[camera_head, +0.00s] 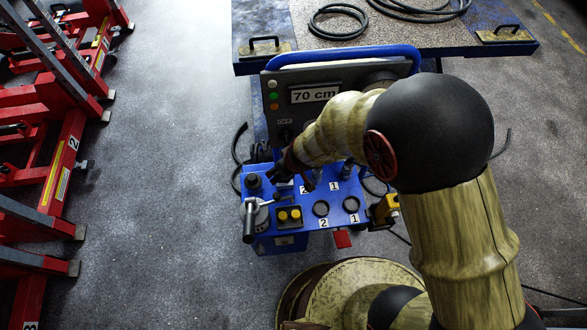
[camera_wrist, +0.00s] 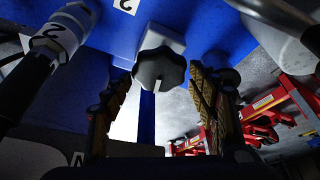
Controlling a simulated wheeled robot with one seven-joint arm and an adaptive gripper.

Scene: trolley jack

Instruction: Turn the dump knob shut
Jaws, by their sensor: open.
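In the wrist view a dark lobed knob (camera_wrist: 160,68) with a pale mark on its front sticks out from a grey base on a blue panel. My gripper (camera_wrist: 161,100) is open. Its two ridged fingers reach up on either side below the knob, with gaps to it, and nothing is held. In the head view my gripper (camera_head: 285,170) is over the upper left of the blue control box (camera_head: 290,222). A black round control (camera_head: 253,181) sits at that box's left corner; I cannot tell whether it is the same knob.
A lever valve (camera_head: 252,215) and yellow buttons (camera_head: 289,215) are on the box. Behind stands a grey panel with a "70 cm" display (camera_head: 315,93). A hose connector marked 2 (camera_wrist: 55,38) is left of the knob. Red jacks (camera_head: 45,130) line the left; floor between is clear.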

